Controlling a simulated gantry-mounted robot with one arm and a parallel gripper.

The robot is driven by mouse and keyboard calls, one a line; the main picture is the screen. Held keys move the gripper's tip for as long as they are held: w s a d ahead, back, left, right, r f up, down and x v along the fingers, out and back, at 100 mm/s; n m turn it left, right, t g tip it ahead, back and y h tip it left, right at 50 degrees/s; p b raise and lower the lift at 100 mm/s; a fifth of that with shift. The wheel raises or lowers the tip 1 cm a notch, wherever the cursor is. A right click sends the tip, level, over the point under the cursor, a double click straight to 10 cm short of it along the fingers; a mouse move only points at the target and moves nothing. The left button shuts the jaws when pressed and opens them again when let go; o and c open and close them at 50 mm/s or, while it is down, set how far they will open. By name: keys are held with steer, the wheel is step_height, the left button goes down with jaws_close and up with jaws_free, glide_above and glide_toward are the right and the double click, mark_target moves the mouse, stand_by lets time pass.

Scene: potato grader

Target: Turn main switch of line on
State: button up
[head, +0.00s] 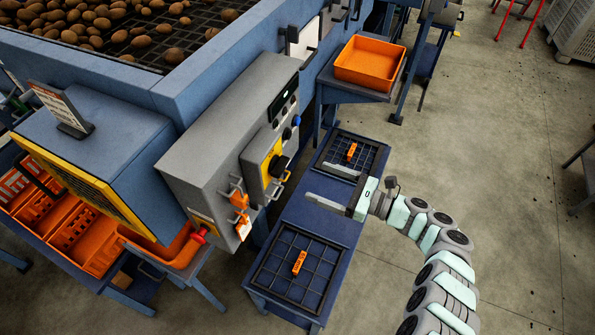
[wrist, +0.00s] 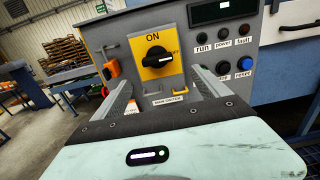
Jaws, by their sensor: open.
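The main switch is a black rotary handle (wrist: 157,60) on a yellow plate (wrist: 143,44) with ON printed above it. A label reading MAIN SWITCH (wrist: 167,100) is below. In the head view the switch (head: 279,165) is on the side of the grey control box (head: 215,125). My gripper (head: 315,181) is open and empty, to the right of the switch and apart from it. In the wrist view its fingers (wrist: 163,80) point toward the switch, one on each side below it.
An orange padlock (head: 240,200) and a tag hang left of the switch, near a red knob (head: 198,236). A blue button (wrist: 244,63) and other buttons are at the right. A blue bench (head: 300,225) with grid mats stands below my gripper.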

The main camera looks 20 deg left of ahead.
mark_target(285, 168)
steer(key=a, duration=0.3)
steer(key=a+p, duration=0.1)
steer(key=a, duration=0.6)
steer(key=shift+w+a+r+p, duration=0.3)
steer(key=shift+w+a+p, duration=0.05)
steer(key=shift+a, duration=0.05)
steer(key=shift+c, duration=0.5)
steer(key=c, duration=1.3)
